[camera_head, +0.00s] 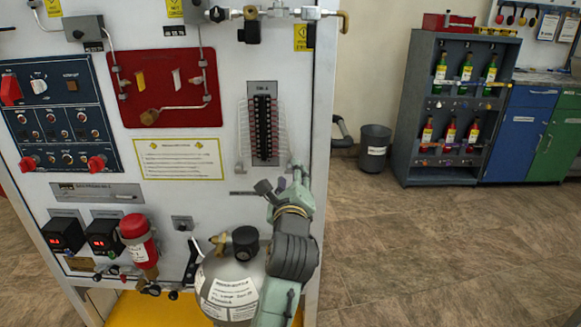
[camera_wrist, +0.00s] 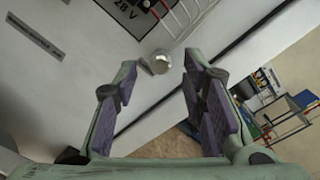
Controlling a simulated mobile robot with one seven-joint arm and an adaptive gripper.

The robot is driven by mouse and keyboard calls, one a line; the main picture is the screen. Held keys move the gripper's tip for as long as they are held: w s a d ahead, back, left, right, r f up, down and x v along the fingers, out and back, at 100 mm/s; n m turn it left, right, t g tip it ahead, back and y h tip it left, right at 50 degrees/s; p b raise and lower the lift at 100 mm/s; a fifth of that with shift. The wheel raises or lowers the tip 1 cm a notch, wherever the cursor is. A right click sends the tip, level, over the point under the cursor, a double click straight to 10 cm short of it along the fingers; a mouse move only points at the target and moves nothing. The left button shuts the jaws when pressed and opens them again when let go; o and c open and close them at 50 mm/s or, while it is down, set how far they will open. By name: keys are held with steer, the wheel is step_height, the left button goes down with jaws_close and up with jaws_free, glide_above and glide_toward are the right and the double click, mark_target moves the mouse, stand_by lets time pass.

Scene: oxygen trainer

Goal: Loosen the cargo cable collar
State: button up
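A small shiny silver round fitting (camera_wrist: 160,63) sticks out from the white panel near its right edge, just below the "28 V" label. It may be the cargo cable collar, but no readable label confirms this. In the head view the same area lies low and right of the terminal strip (camera_head: 263,122), partly hidden by my gripper (camera_head: 297,182). In the wrist view my gripper (camera_wrist: 160,70) has its two purple-padded fingers spread apart. The fitting shows beyond and between the fingertips, with no visible contact. Nothing is held.
The panel carries a red plate (camera_head: 190,120), a blue switch panel (camera_head: 58,110) and a red-topped valve (camera_head: 137,232). A grey cylinder (camera_head: 228,285) with a brass valve stands close beside my arm. A bin (camera_head: 374,150) and bottle shelf (camera_head: 408,120) stand behind. Floor at right is clear.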

steer(key=shift+w, duration=0.65)
steer(key=shift+c, duration=0.5)
jaws_close()
